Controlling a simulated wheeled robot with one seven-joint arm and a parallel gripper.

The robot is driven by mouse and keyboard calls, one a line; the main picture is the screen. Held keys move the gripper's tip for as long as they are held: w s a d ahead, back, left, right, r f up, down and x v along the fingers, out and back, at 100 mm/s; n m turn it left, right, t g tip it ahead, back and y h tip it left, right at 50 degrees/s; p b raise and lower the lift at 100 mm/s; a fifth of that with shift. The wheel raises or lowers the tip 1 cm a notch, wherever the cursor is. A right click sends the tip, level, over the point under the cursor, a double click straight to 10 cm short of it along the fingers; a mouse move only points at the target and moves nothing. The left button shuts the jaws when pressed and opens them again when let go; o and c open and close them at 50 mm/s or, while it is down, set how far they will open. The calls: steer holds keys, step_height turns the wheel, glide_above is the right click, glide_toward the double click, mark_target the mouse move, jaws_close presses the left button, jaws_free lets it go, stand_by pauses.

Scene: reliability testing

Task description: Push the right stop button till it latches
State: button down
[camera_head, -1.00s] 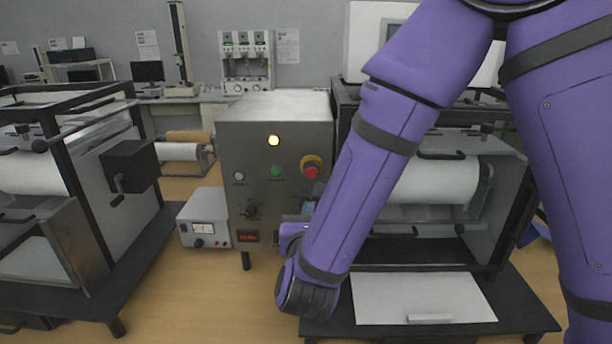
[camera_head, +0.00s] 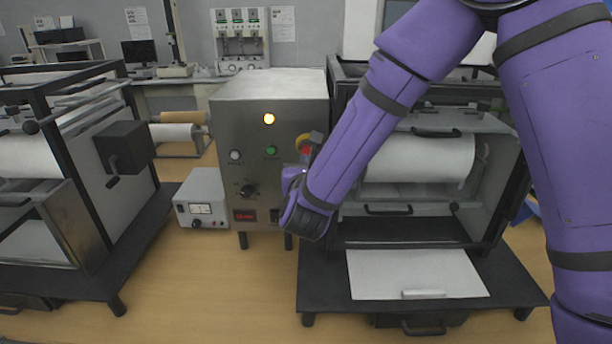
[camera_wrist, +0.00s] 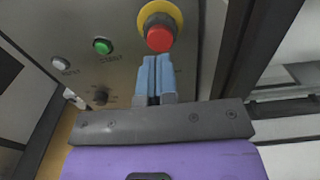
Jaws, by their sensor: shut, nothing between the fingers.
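The red stop button (camera_wrist: 159,38) with its yellow collar (camera_wrist: 172,14) is on the grey control box (camera_head: 292,105). In the head view the red button (camera_head: 306,151) is partly hidden by my wrist. My gripper (camera_wrist: 156,60) is shut and empty, its two blue fingers side by side. In the wrist view the fingertips appear just below the red button; whether they touch it I cannot tell. In the head view my fingers are mostly hidden behind my wrist.
A green button (camera_wrist: 103,46), a white button (camera_wrist: 60,63) and a black knob (camera_wrist: 100,94) sit left of the stop button. A lit yellow lamp (camera_head: 269,119) is above. The machine with a white roll (camera_head: 420,160) stands close on the right.

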mark_target(307, 151)
steer(key=shift+w, duration=1.7)
